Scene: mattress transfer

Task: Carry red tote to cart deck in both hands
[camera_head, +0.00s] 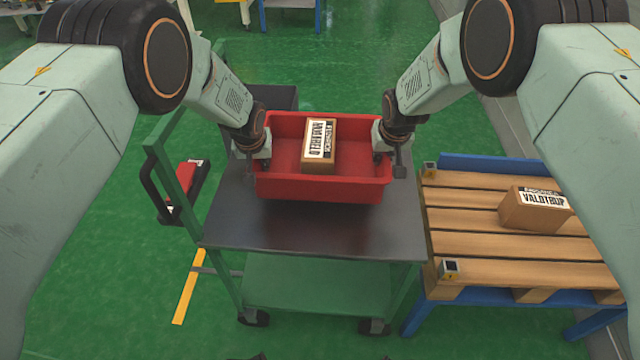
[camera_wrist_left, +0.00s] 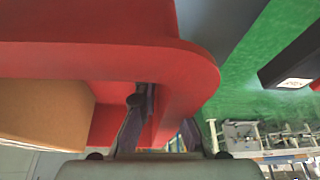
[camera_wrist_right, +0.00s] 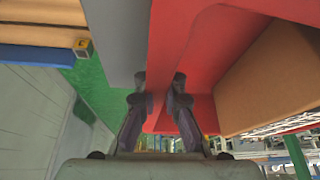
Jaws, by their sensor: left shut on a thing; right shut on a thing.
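The red tote (camera_head: 322,187) is over the dark deck (camera_head: 305,230) of the green cart in the head view. I cannot tell whether its bottom touches the deck. A brown box with a white label (camera_head: 320,145) lies inside the tote. My left gripper (camera_head: 262,155) is shut on the tote's left wall; the wrist view shows its fingers (camera_wrist_left: 148,105) at the red rim. My right gripper (camera_head: 388,160) is shut on the tote's right wall, with its fingers (camera_wrist_right: 160,90) on either side of the red wall.
A wooden pallet (camera_head: 470,225) on a blue stand is right of the cart, carrying another labelled box (camera_head: 535,208). The cart's green handle frame (camera_head: 172,160) rises at the left. A red and black object (camera_head: 183,190) is beyond it. The deck's front part is clear.

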